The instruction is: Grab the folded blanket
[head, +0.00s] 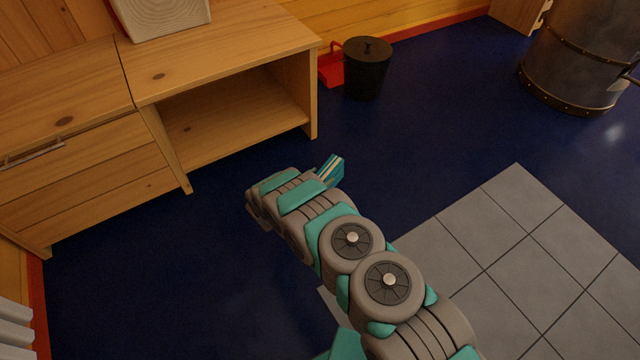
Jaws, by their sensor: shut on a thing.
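A small folded piece with teal and pale cream stripes, which looks like the folded blanket (332,168), shows just beyond my arm near the middle of the head view. Only its upper end is visible; my arm covers the rest. My gripper (315,181) is at the arm's far end, right against the blanket, and is shut on it. The fingertips are hidden behind the arm links, so the exact grip cannot be seen.
A wooden cabinet (228,55) with an open shelf stands at the upper left. A black lidded bucket (367,72) and a red dustpan-like thing (331,68) are beyond it. A dark metal stove (580,60) stands on the right. Blue floor and grey tiles (500,265) are clear.

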